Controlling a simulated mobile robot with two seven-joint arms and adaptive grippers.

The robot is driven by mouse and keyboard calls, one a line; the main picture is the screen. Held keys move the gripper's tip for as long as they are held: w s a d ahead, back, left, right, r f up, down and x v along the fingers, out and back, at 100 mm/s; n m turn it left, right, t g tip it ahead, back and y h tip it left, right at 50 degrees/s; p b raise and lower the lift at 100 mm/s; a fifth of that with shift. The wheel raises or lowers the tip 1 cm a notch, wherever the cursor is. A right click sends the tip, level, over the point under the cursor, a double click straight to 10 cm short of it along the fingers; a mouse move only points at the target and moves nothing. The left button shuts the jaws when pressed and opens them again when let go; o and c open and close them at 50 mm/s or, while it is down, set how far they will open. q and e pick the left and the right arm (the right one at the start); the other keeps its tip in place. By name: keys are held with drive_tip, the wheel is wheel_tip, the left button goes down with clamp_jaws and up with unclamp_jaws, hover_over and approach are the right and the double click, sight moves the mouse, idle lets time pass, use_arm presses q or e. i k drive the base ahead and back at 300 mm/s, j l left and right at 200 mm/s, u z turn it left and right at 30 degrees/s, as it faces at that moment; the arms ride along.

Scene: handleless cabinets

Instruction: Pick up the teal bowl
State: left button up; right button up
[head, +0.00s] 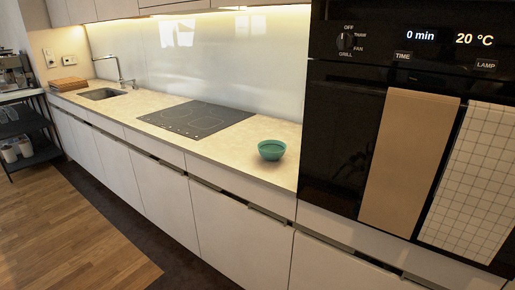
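The teal bowl (272,150) stands upright on the pale countertop (232,152), near its right end and close to the oven column. It looks empty, though its inside shows only in part. Neither of my grippers is in the head view, and nothing touches the bowl.
A black cooktop (196,118) lies left of the bowl, with a sink (102,94) and wooden board (68,84) farther left. A built-in oven (340,130) with two hanging towels (408,160) rises at the right. The wooden floor (75,235) in front is clear.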

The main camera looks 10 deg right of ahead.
sight(271, 150)
drive_tip(key=i+j, duration=0.75)
drive_tip(key=j, duration=0.15)
drive_tip(key=i+j, duration=0.7)
drive_tip(key=j, duration=0.15)
drive_tip(key=i+j+z, duration=0.1)
drive_tip(key=z, duration=0.3)
drive_tip(key=j+z, duration=0.1)
drive_tip(key=z, duration=0.3)
drive_tip(key=i+j+z, duration=0.1)
drive_tip(key=z, duration=0.3)
